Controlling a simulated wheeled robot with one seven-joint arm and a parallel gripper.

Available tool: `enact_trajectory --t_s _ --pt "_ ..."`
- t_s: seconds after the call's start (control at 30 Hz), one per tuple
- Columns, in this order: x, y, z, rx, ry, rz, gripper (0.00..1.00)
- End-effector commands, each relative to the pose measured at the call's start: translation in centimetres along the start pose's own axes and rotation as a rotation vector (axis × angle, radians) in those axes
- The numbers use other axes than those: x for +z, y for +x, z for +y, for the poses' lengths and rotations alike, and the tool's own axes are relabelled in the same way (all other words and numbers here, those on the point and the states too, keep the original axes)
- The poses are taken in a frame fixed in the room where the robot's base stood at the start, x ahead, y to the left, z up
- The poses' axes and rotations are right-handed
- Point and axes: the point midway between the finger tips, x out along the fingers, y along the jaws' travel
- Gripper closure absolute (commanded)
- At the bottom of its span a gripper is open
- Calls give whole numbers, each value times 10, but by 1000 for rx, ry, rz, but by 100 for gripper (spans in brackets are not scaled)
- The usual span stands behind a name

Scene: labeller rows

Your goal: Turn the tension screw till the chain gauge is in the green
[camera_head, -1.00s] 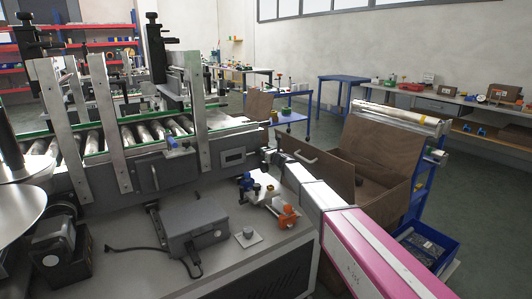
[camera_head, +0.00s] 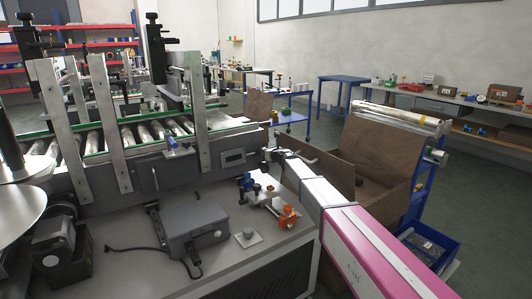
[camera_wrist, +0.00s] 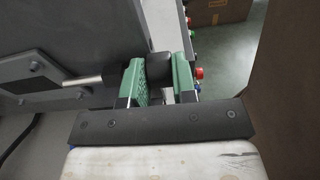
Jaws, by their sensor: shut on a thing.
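In the wrist view my gripper (camera_wrist: 160,82) has its two green-padded fingers on either side of a black knob (camera_wrist: 159,66), which I take to be the tension screw's head. The fingers are shut on it. A metal rod (camera_wrist: 84,81) runs from a grey plate on the left towards the left finger. In the head view my gripper (camera_head: 271,155) is at the right end of the conveyor machine (camera_head: 150,172), small and partly hidden by my arm; the knob cannot be made out there. I cannot make out the chain gauge or its reading in either view.
Close on the right are an open brown carton (camera_head: 378,155) and a blue crate (camera_head: 428,246).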

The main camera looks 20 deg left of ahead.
Motion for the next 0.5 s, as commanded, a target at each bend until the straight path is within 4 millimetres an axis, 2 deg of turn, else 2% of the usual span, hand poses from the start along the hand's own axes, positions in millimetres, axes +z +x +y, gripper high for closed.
enact_trajectory --t_s 0.23,0.27,0.5 --pt "-1 0 1 1 0 0 98" --pt "-1 0 1 1 0 0 65" --pt "0 0 0 0 0 0 64"
